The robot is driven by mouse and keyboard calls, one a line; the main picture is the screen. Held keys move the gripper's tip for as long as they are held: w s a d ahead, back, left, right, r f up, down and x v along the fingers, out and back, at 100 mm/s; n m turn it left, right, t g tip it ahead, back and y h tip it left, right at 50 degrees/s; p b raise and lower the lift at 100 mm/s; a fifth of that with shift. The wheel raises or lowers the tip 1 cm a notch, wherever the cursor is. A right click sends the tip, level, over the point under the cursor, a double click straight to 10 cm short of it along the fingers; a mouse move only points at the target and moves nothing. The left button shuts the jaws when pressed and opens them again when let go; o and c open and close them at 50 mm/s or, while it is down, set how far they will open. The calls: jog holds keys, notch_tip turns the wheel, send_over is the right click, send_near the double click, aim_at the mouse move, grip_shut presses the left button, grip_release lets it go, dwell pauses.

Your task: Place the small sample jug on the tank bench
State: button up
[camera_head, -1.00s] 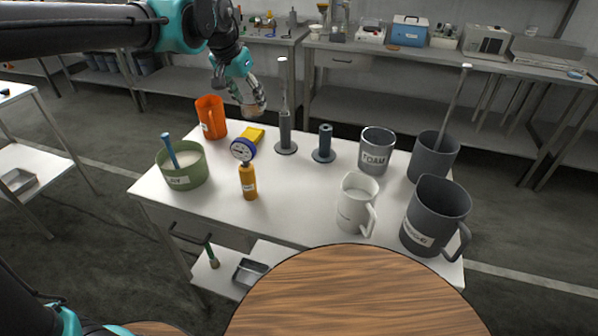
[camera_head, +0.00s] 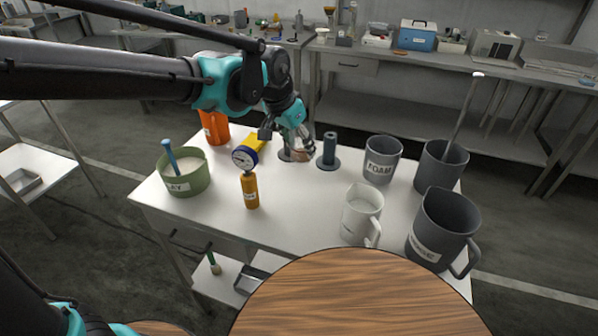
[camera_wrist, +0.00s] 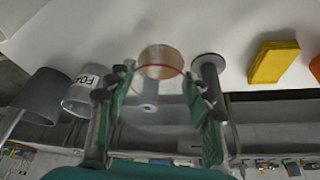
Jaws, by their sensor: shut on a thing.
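My gripper (camera_head: 299,143) is shut on a small clear jug (camera_head: 301,156), hanging over the back middle of the white bench (camera_head: 290,215). In the wrist view the jug (camera_wrist: 160,62) sits between my fingers (camera_wrist: 160,85); it looks see-through, with an amber round part and a thin red line. A dark post with a round foot (camera_wrist: 210,68) is close beside it there. In the head view my gripper partly hides the jug. I cannot tell whether the jug touches the bench top.
The bench holds a blue-grey post (camera_head: 329,150), FOAM cup (camera_head: 381,160), white jug (camera_head: 361,214), big dark jug (camera_head: 442,228), grey tank with rod (camera_head: 438,166), gauge on an orange bottle (camera_head: 250,190), yellow block (camera_head: 256,140), green pot (camera_head: 184,170) and orange jug (camera_head: 214,128). The front middle is clear.

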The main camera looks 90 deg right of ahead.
notch_tip(320, 180, down, 9)
jog(key=shift+f, duration=0.15)
dwell(0.4)
jog(key=shift+f, duration=0.15)
jog(key=o, duration=1.2)
jog(key=shift+c, duration=0.2)
jog(key=v, duration=1.2)
